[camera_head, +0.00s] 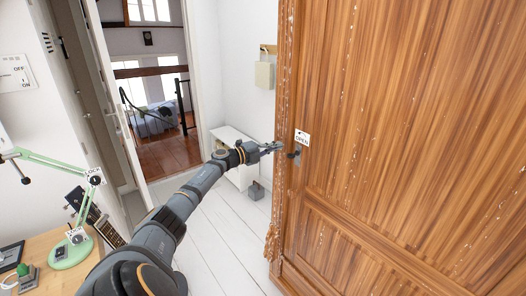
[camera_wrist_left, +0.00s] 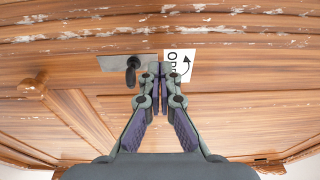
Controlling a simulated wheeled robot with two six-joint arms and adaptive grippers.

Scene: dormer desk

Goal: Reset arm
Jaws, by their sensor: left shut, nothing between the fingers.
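My left gripper (camera_head: 272,147) is shut and empty, stretched out to the edge of the brown wooden door (camera_head: 400,130). In the left wrist view the left gripper (camera_wrist_left: 159,78) has its fingertips together in front of the door (camera_wrist_left: 240,110). The dark door handle (camera_head: 293,154) lies just right of the fingertips in the head view. In the wrist view the handle (camera_wrist_left: 132,68) is left of the fingers, on a grey plate. A white "OPEN" sign (camera_head: 302,138) is beside the handle. I cannot tell whether the fingers touch the door. My right gripper is not in view.
A desk (camera_head: 45,258) with a green lamp (camera_head: 62,162) stands at the lower left. A white cabinet (camera_head: 238,175) is behind my gripper, with a small grey block (camera_head: 256,191) on the floor. An open doorway shows another room. The white plank floor (camera_head: 215,240) is clear below my arm.

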